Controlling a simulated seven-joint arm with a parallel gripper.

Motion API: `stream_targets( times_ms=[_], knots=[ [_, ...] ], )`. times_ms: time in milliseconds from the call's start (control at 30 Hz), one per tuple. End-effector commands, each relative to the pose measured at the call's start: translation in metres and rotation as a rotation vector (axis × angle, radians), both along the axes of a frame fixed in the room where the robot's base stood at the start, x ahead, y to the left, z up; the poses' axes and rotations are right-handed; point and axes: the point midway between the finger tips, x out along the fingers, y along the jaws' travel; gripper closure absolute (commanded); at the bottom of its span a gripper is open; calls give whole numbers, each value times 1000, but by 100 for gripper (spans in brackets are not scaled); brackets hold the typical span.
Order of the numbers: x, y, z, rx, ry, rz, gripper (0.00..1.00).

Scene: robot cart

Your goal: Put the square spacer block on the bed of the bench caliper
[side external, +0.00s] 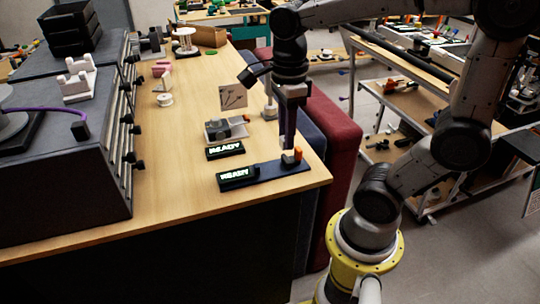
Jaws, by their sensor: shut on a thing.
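A long dark blue device with a lit display, which looks like the bench caliper (265,179), lies near the front right corner of the wooden table. I cannot tell whether that thing touches the bed or the orange part.
A second black display (225,150) and a grey device (227,129) lie just behind the caliper. An upright picture card (233,97) stands behind them. A large dark cabinet (65,160) fills the left. The table's front middle is clear.

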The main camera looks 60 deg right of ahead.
Motion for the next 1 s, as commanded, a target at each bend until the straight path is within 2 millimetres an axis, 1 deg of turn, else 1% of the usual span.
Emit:
stream_targets(
  times_ms=[33, 100, 233, 367, 433, 467, 633, 733, 1000],
  knots=[
    [6, -1, -11, 1, 8, 0, 100],
    [16, -2, -22, 1, 6, 0, 100],
    [27, -4, -36, 1, 4, 0, 100],
    [33, -4, -42, 0, 1, 0, 100],
    [37, -5, -48, 1, 4, 0, 100],
    [40, -5, -51, 1, 5, 0, 100],
    [39, -5, -74, 1, 4, 0, 100],
    [40, -5, -80, 0, 1, 0, 100],
    [40, -5, -81, 1, 1, 0, 100]
  ],
)
